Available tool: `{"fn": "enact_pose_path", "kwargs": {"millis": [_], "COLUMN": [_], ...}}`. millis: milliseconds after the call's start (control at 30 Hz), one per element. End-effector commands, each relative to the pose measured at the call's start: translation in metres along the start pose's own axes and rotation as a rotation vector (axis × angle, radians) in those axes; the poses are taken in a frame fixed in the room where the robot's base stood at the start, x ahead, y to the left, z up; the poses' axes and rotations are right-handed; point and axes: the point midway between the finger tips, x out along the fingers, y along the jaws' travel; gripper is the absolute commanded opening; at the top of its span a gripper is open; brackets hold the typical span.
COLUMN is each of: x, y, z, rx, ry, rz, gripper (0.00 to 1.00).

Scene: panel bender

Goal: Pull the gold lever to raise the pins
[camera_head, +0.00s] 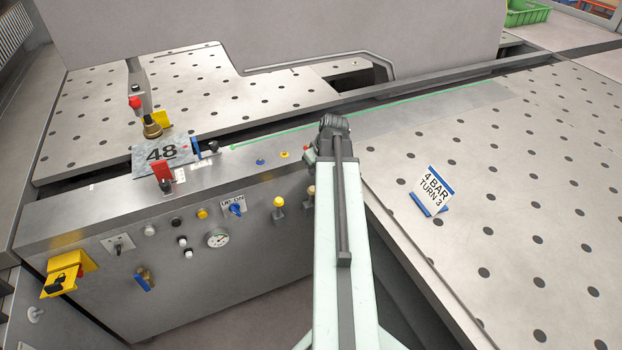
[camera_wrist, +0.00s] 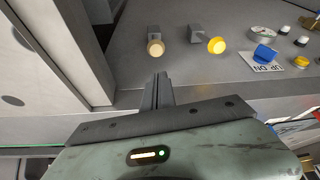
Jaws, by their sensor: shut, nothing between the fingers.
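Two short levers with round knobs stick out of the grey front panel. One knob is tan-gold (camera_wrist: 156,48) and the other bright yellow (camera_wrist: 216,46) in the wrist view. In the head view the yellow one (camera_head: 278,202) is clear, and the tan-gold one (camera_head: 310,191) is partly hidden by my arm. I cannot tell for sure which is the gold lever. My gripper (camera_wrist: 160,76) is shut and empty, its tips pointing at the tan-gold knob with a small apparent gap. The head view does not show my fingers.
A blue UP/DN switch (camera_head: 237,209) and a pressure gauge (camera_head: 217,238) sit left of the levers. A "4 BAR TURN 3" sign (camera_head: 433,190) stands on the perforated table (camera_head: 540,200). A "48" plate (camera_head: 150,158) and a red-handled lever (camera_head: 163,171) are at the left.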

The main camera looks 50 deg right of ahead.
Motion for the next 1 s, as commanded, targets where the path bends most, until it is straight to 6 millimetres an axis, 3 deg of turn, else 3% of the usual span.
{"fn": "enact_pose_path", "kwargs": {"millis": [167,533,1000], "x": [0.022,0.093,0.098], "y": [0.0,0.001,0.003], "z": [0.002,0.003,0.0], "rx": [0.0,0.001,0.003], "ry": [0.0,-0.001,0.001], "rz": [0.0,0.001,0.001], "gripper": [0.0,0.0,0.0]}}
